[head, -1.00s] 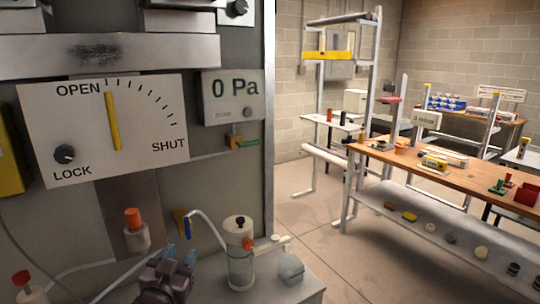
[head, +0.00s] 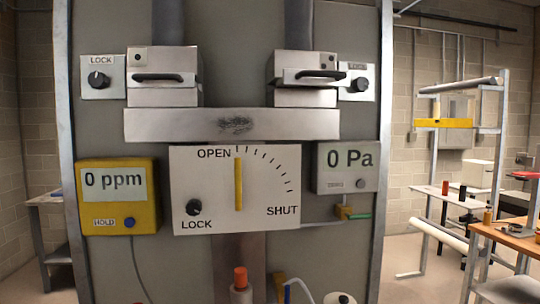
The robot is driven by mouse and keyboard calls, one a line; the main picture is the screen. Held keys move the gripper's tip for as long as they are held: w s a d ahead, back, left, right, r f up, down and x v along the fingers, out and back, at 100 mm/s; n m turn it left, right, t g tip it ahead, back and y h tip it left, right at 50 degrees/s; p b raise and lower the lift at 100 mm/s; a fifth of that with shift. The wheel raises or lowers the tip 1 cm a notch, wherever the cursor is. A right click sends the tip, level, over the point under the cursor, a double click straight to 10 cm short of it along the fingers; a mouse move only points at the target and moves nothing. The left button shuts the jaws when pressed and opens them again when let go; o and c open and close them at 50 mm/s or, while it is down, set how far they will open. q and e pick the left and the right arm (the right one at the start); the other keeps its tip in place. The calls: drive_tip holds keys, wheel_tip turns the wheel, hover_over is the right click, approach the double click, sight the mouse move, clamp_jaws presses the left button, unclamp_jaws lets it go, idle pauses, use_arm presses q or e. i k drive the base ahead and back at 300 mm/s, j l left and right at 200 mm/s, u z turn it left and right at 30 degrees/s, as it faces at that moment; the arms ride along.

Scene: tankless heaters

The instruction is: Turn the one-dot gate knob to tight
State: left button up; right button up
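Two metal gate boxes with black handles sit high on a grey panel, a left one (head: 165,92) and a right one (head: 304,97). The left box seems to bear one small dark dot at its upper left; the right box's marks are too small to count surely. A black knob (head: 98,81) on a plate labelled LOCK is beside the left box. Another black knob (head: 359,84) is beside the right box, its label hard to read. No "tight" mark is legible. Neither of my grippers is in view.
A white OPEN–SHUT plate (head: 280,190) has a yellow pointer (head: 238,184) upright near OPEN and a LOCK knob (head: 194,207). A yellow meter (head: 118,219) reads 0 ppm; a grey gauge (head: 347,178) reads 0 Pa. An orange-capped item (head: 240,278) stands below. A workbench (head: 505,238) is right.

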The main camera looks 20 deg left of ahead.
sight(98, 80)
drive_tip(key=u, duration=1.3)
